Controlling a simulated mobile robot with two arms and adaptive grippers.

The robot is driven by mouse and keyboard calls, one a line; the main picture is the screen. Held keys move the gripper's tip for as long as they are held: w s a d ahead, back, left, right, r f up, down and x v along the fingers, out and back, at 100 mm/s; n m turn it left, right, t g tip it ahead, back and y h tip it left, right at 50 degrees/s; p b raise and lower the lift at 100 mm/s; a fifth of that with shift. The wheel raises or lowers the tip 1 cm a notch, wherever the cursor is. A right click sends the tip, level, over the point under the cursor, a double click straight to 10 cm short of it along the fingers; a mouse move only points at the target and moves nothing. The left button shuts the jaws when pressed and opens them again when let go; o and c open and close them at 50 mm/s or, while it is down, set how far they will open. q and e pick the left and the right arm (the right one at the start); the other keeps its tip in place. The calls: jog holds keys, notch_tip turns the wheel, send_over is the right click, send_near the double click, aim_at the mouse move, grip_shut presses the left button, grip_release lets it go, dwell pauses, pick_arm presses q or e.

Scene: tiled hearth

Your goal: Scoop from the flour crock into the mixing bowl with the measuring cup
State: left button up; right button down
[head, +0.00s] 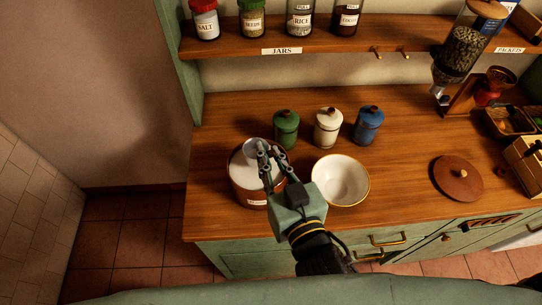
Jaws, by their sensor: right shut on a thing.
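The brown flour crock (241,192) stands open at the left end of the wooden counter, with white flour showing inside. My right gripper (266,154) reaches over the crock from the front and is shut on the measuring cup (252,147), a pale metallic cup. The cup is over the back part of the crock's opening; I cannot tell whether it touches the flour or holds any. The white mixing bowl (341,181) with a tan rim stands just right of my gripper and looks empty. My left gripper is not in view.
Green (286,130), cream (328,128) and blue (368,126) canisters stand behind the crock and bowl. A round wooden lid (457,178) lies to the right. A grinder (483,92) and a shelf of jars (300,45) are at the back. Counter between bowl and lid is clear.

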notch_tip(320, 180, down, 8)
jog(key=b, duration=0.5)
jog(key=shift+f, duration=0.2)
dwell(1.1)
